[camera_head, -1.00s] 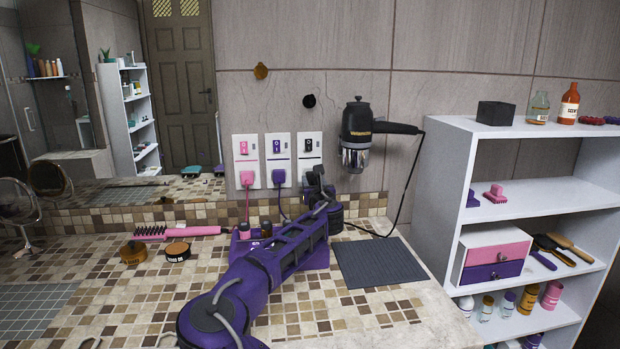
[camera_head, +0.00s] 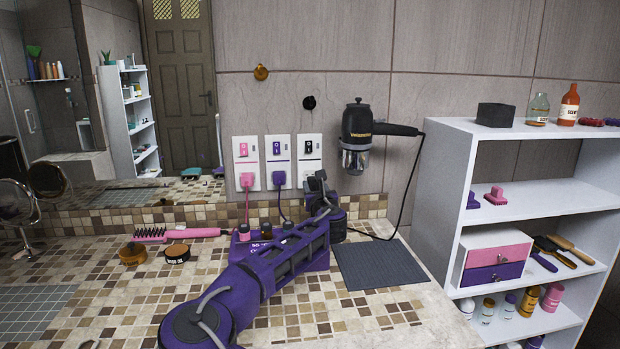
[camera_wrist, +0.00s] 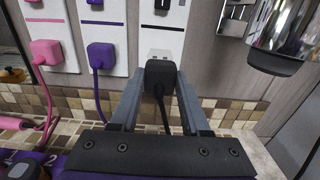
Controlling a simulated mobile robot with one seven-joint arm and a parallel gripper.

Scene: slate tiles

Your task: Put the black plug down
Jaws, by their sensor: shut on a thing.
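The black plug (camera_wrist: 160,72) is between the fingertips of my gripper (camera_wrist: 160,82) in the wrist view, with its black cord hanging down between the fingers. It is in front of the lower part of the white outlet plate with the black switch (camera_head: 309,148); I cannot tell whether it touches the plate. In the head view, my gripper (camera_head: 316,188) is just below that plate, and my wrist mostly hides the plug. The pink plug (camera_head: 247,180) and the purple plug (camera_head: 279,179) sit at the two plates to the left, with their cords hanging down.
A black hair dryer (camera_head: 358,125) hangs on the wall to the right, its cord reaching down to the counter. A dark grey mat (camera_head: 381,264) lies clear on the tiled counter. A pink brush (camera_head: 180,233) and two round tins are at left. A white shelf (camera_head: 450,190) stands at right.

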